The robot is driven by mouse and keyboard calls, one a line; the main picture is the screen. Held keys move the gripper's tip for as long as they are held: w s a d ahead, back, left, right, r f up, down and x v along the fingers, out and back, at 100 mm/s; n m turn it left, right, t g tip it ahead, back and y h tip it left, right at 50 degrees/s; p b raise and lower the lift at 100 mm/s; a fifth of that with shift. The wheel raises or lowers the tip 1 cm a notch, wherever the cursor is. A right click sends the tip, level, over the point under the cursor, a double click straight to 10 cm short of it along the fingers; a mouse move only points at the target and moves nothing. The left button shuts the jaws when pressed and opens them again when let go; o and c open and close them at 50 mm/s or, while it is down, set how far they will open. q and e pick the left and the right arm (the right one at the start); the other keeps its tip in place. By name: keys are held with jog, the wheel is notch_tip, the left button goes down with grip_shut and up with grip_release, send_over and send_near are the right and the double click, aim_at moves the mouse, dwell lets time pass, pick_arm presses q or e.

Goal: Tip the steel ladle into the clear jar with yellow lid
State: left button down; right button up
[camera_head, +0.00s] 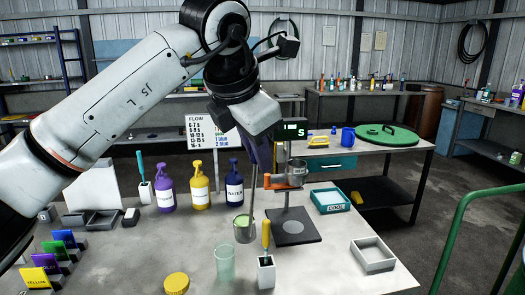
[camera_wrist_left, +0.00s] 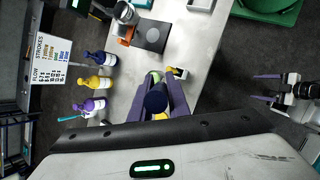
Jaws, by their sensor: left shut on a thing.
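My left gripper (camera_head: 258,150) points down over the table and is shut on the steel ladle (camera_head: 244,235) by its upright handle. The ladle's cup looks level and shows pale green contents; it is just behind and right of the clear jar (camera_head: 224,264). I cannot tell its height above the table. The jar stands upright, open at the top. A yellow lid (camera_head: 177,285) lies flat at its front left. In the left wrist view the left fingers (camera_wrist_left: 163,88) close around a dark end that hides part of the ladle. My right gripper (camera_wrist_left: 258,88) shows there, open and empty, away from the table.
A white holder with a yellow-handled tool (camera_head: 266,270) stands right of the jar. A stand with a dark plate (camera_head: 293,228) is behind it. Purple, yellow and navy pump bottles (camera_head: 232,188) line the back. An empty grey tray (camera_head: 373,256) sits at the right.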

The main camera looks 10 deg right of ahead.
pick_arm(q)
jog(key=s+a+f+n+t+h+b, duration=0.1)
jog(key=a+f+h, duration=0.3)
jog(key=a, duration=0.5)
jog(key=s+a+f+n+t+h+b, duration=0.1)
jog(key=s+a+f+t+h+b, duration=0.1)
jog(key=a+f, duration=0.4)
jog(key=shift+s+a+f+t+h+b, duration=0.35)
jog(key=shift+s+a+h+b, duration=0.75)
jog(key=shift+a, duration=1)
dwell(4.3)
